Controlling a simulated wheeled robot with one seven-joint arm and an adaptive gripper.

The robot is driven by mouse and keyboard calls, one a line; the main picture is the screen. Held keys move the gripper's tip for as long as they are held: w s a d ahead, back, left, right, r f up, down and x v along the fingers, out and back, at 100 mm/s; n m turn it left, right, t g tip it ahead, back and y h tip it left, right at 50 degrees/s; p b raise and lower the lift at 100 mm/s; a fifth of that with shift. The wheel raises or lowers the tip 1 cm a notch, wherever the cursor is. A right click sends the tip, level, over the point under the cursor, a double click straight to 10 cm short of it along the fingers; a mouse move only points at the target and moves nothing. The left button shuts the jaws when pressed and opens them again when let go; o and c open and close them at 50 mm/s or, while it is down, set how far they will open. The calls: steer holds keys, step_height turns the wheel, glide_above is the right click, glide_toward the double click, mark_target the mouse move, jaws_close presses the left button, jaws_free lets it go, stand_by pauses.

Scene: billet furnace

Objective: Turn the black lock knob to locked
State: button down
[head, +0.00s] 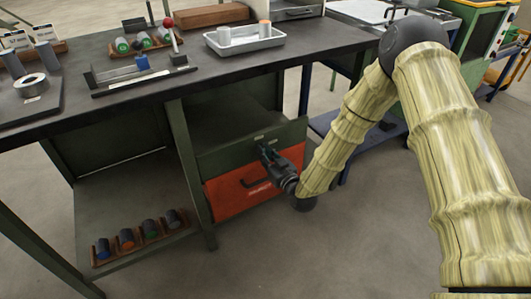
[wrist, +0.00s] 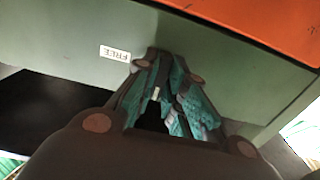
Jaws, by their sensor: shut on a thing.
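My gripper (head: 265,150) is at the green front panel (head: 225,160) of the bench cabinet, just above the red drawer. In the wrist view my gripper (wrist: 168,72) has its teal-padded fingers closed around the black lock knob (wrist: 164,68). The fingers hide most of the knob, and I cannot read its angle clearly. A small white mark shows between the fingers. A white label (wrist: 115,52) reading FREE, upside down in the wrist view, sits on the panel beside the fingertips. The head view shows small pale labels above the gripper, too small to read.
The red drawer (head: 240,196) with a dark handle lies right below my gripper. The dark bench top (head: 190,85) overhangs it and carries a metal tray (head: 243,45) and a red-ball lever (head: 169,25). Several coloured cylinders stand in a rack (head: 140,245) on the lower shelf.

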steer(key=shift+d, duration=0.1)
stand_by(0.3)
steer(key=c, duration=1.5)
jaws_free()
steer(key=v, duration=1.2)
